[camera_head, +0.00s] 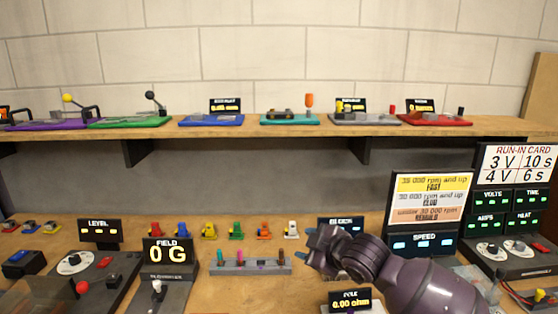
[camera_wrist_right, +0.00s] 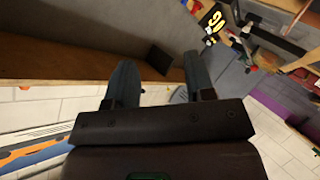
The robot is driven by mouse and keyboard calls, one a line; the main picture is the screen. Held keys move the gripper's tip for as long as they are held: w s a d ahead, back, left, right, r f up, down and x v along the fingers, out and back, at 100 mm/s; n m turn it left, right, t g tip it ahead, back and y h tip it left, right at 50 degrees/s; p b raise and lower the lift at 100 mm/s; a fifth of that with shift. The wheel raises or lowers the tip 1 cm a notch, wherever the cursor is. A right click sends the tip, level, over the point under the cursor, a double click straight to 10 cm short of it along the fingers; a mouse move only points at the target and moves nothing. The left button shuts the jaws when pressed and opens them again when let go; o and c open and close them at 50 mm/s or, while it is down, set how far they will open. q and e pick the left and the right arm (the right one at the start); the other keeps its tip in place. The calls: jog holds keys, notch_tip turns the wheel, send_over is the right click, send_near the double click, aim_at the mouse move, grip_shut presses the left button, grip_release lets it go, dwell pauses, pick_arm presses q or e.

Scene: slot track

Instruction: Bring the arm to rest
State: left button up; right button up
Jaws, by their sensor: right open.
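My right arm comes in from the lower right in the head view, dark purple-grey. Its gripper end (camera_head: 322,248) is over the bench, in front of a partly covered dark display sign. In the right wrist view my right gripper (camera_wrist_right: 158,72) has its two dark fingers well apart, with nothing between them. The wrist view is tilted and shows a wooden shelf edge and grey wall beyond the fingers. My left gripper is in neither view.
A wooden shelf (camera_head: 235,133) with coloured mats runs along the back. Small toy cars (camera_head: 236,230) and a grey rack (camera_head: 249,266) stand left of my right gripper. A FIELD display (camera_head: 167,251) is further left; a SPEED display (camera_head: 424,242) is behind the arm.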

jog(key=s+d+f+m+t+h, duration=0.1)
jog(key=s+d+f+m, duration=0.2)
jog(key=s+d+f, duration=0.2)
jog(key=s+d+f+m+t+h, duration=0.2)
jog(key=s+d+f+m, duration=0.2)
jog(key=s+f, duration=0.1)
jog(key=s+d+f+m+t+h, duration=0.1)
jog(key=s+d+f+m, duration=0.3)
jog(key=s+d+f, duration=0.1)
jog(key=shift+s+d+f+t+h, duration=0.2)
jog(key=shift+d+t+h, duration=0.1)
jog(key=shift+h, duration=0.1)
jog(key=s+d+f+m+g+h, duration=0.1)
jog(key=s+d+f+m, duration=0.1)
jog(key=s+f, duration=0.4)
jog(key=s+d+f+m+g+h, duration=0.1)
jog(key=s+d+f, duration=0.3)
jog(key=s, duration=0.7)
notch_tip(320, 180, down, 2)
jog(key=shift+f+m+g+h, duration=0.15)
jog(key=shift+m+g+h, duration=0.25)
jog(key=shift+g+h, duration=0.3)
